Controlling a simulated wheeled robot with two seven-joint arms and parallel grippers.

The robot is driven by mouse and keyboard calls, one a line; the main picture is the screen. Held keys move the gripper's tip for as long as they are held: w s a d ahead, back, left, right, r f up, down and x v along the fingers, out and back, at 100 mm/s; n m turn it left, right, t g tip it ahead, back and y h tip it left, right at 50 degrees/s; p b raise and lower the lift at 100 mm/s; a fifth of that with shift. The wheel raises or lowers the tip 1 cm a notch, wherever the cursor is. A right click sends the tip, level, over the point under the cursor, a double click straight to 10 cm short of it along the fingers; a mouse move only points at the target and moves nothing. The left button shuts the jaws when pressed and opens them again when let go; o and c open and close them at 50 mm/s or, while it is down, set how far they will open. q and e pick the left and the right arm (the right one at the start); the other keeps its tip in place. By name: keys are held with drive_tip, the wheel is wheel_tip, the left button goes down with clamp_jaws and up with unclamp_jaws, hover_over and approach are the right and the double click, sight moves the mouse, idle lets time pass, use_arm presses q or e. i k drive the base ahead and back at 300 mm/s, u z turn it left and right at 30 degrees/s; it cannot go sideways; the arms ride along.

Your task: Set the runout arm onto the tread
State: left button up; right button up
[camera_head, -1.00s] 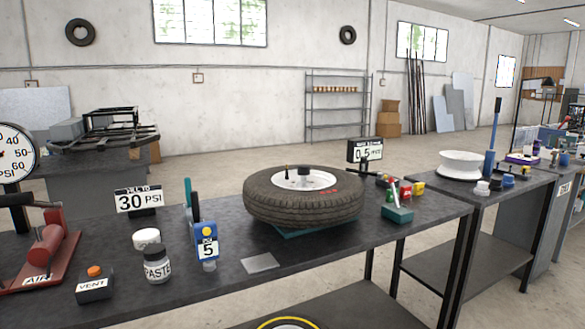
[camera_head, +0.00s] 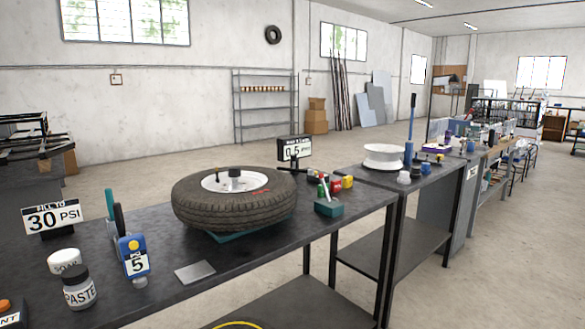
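The tire (camera_head: 240,207) lies flat on a teal base on the dark workbench, with a white wheel (camera_head: 217,182) and a dark hub piece in its middle. A sign reading 0.5 (camera_head: 294,149) stands behind the tire's right side, with a dark part at its foot that may be the runout arm; I cannot tell whether it touches the tread. Neither of my grippers shows in the head view.
A small teal holder (camera_head: 328,207) with coloured items stands right of the tire. A blue gauge marked 5 (camera_head: 134,260), a paste jar (camera_head: 78,287) and a grey plate (camera_head: 195,272) are at the front left. A second bench (camera_head: 437,178) holds a white rim (camera_head: 385,157).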

sight(294, 158)
drive_tip(key=z, duration=1.5)
drive_tip(key=i, duration=4.65)
drive_tip(key=u, duration=1.25)
